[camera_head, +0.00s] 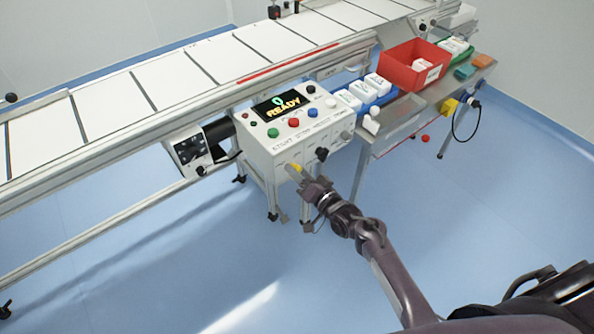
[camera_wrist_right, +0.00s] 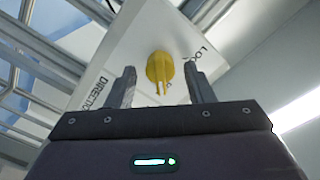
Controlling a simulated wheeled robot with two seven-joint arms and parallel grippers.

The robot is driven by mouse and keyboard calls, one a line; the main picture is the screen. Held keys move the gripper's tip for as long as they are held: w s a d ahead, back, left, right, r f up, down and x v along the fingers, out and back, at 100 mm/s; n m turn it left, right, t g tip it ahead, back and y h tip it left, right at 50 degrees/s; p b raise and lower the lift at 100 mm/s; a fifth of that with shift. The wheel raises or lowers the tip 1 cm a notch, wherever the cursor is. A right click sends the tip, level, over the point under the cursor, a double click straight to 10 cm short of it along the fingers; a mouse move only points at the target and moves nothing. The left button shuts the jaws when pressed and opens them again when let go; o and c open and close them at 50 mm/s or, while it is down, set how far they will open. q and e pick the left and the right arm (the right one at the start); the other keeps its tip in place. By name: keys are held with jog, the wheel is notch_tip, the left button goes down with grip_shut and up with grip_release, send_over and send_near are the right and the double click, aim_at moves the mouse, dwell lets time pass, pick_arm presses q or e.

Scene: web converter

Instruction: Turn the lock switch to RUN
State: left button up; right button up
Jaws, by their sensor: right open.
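The yellow lock switch (camera_wrist_right: 160,70) is on the white control box, near printed letters that begin "LOC". In the right wrist view my right gripper (camera_wrist_right: 163,88) is open, with one finger on each side of the switch and visible gaps to it. In the head view the right gripper (camera_head: 300,176) is at the front face of the control box (camera_head: 287,155), and a bit of yellow (camera_head: 297,167) shows beside it. The RUN mark cannot be read. My left gripper is not in view.
The box top has a READY display (camera_head: 282,103), a green button (camera_head: 273,132), a red button (camera_head: 294,122) and a blue button (camera_head: 313,117). A black knob (camera_head: 321,154) sits on the front face, right of the gripper. A conveyor (camera_head: 200,75) runs behind. A red bin (camera_head: 414,63) stands on the side table.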

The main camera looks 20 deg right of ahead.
jog(key=v, duration=0.7)
dwell(0.3)
jog(key=s+f+n+g+h, duration=0.1)
jog(key=s+f+g, duration=0.2)
jog(key=s+f, duration=0.45)
jog(key=s+a+f+n+g+h, duration=0.1)
jog(key=s+f+g, duration=0.25)
jog(key=f, duration=0.75)
jog(key=s+f+n+g+h, duration=0.1)
jog(key=s+f+g, duration=0.1)
jog(key=s+f, duration=0.55)
jog(key=s+d+f+n+g+h, duration=0.1)
jog(key=s+f, duration=0.3)
jog(key=s, duration=0.4)
jog(key=s+d+f+n+g+h, duration=0.1)
jog(key=s+f+g, duration=0.3)
jog(key=s, duration=0.4)
jog(key=s+d+f+n+g+h, duration=0.1)
jog(key=s+f+n+g, duration=0.1)
jog(key=s+f, duration=0.3)
jog(key=s, duration=0.3)
jog(key=shift+s+d+f+n+p, duration=0.15)
jog(key=shift+s+f+n+p, duration=0.15)
jog(key=shift+s+f+p, duration=0.1)
jog(key=shift+o, duration=0.2)
jog(key=shift+w+g, duration=0.15)
jog(key=shift+g, duration=0.1)
